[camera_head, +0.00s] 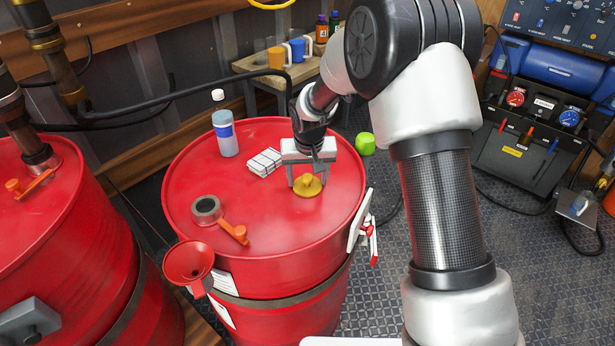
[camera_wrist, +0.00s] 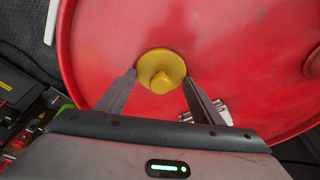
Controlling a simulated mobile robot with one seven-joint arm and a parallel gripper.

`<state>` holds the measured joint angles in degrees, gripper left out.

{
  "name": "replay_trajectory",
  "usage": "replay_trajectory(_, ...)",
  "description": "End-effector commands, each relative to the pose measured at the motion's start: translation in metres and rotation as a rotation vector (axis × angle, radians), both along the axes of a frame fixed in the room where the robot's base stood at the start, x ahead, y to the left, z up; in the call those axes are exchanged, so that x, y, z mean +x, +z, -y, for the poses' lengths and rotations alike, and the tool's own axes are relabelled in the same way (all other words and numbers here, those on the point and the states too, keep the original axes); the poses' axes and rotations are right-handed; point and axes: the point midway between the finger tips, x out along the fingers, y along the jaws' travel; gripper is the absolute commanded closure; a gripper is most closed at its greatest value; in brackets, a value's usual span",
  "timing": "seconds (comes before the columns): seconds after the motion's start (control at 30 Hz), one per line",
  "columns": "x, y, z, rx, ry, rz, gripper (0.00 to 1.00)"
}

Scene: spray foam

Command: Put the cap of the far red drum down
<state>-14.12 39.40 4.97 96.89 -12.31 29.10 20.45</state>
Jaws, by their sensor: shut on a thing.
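The yellow cap (camera_head: 308,187) is a round disc with a raised knob, over the right part of the top of the red drum (camera_head: 255,260) in the middle. My gripper (camera_head: 307,180) points down from above with its two fingers shut on the cap. In the wrist view, the cap (camera_wrist: 161,62) sits between the fingertips of my gripper (camera_wrist: 160,80), with the red drum top (camera_wrist: 235,50) behind it. I cannot tell whether the cap touches the drum top or hangs just above it.
On the drum top are a white bottle with a blue label (camera_head: 225,135), a white bundle (camera_head: 264,163), a grey ring (camera_head: 206,209) and an orange-handled piece (camera_head: 236,233). A red funnel (camera_head: 188,262) is at the front rim. Another red drum (camera_head: 60,230) stands left.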

Motion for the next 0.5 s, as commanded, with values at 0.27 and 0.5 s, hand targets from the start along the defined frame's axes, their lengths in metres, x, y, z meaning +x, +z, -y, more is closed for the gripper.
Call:
replay_trajectory(0.27,0.0002,-0.002,-0.0001,0.0,0.0,0.001,0.34)
replay_trajectory(0.5,0.0002,-0.0018,-0.0001,0.0,0.0,0.001,0.2)
